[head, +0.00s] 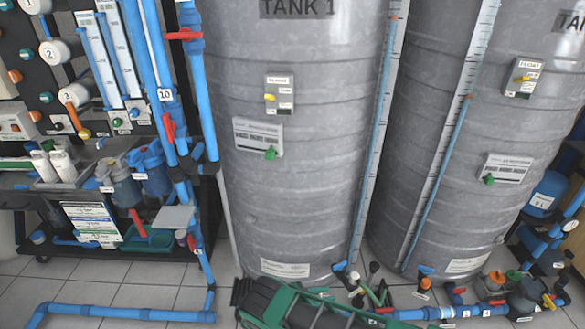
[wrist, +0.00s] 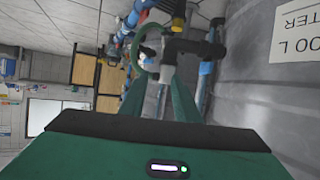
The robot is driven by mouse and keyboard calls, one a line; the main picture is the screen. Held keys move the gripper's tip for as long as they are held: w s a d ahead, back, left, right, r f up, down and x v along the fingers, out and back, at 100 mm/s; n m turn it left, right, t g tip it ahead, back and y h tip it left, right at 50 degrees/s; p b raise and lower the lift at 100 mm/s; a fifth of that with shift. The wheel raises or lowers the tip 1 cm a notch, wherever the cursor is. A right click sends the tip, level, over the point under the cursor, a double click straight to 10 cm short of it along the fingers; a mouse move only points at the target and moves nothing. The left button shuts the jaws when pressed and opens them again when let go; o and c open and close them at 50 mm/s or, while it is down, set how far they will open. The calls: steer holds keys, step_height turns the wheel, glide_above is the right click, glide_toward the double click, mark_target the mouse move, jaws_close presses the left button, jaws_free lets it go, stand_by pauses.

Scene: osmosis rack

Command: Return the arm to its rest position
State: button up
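My gripper (wrist: 158,84) shows in the wrist view as two green fingers standing apart. I see no object held between them. Beyond the fingers are a black and grey pipe fitting and a curved green piece; whether anything touches them I cannot tell. In the head view my green and black arm (head: 285,304) is at the bottom centre, low in front of Tank 1 (head: 300,190). The fingertips are hard to make out there.
A second grey tank (head: 450,140) stands to the right. Blue pipes with valves (head: 460,312) run along the floor at lower right. A rack with blue pipes, filters and red valves (head: 168,125) stands at left. Tiled floor (head: 150,285) is partly clear at lower left.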

steer(key=w+d+r+g+y, duration=0.1)
steer(key=w+d+r+g, duration=0.25)
steer(key=r, duration=0.85)
steer(key=w+d+r+g+y, duration=0.15)
steer(key=w+d+r, duration=0.25)
steer(key=r, duration=0.8)
steer(key=s+d+r+n+g+y, duration=0.1)
steer(key=s+d+r+y, duration=0.15)
steer(key=d+r, duration=0.65)
steer(key=s+d+r+g+y, duration=0.1)
steer(key=s+d+r, duration=0.25)
steer(key=r, duration=0.85)
steer(key=s+d+r+n+y, duration=0.1)
steer(key=s+d+r+y, duration=0.1)
steer(key=s+d+r, duration=0.45)
steer(key=s+d+r+n+y, duration=0.1)
steer(key=s+d+r, duration=0.2)
steer(key=s+r, duration=0.55)
steer(key=s+a+r+n+t+y, duration=0.1)
steer(key=s+a+r+n+y, duration=0.1)
steer(key=s, duration=1.9)
steer(key=shift+s+n+t+y, duration=0.2)
steer(key=shift+n+t+y, duration=0.1)
steer(key=shift+n+y, duration=0.4)
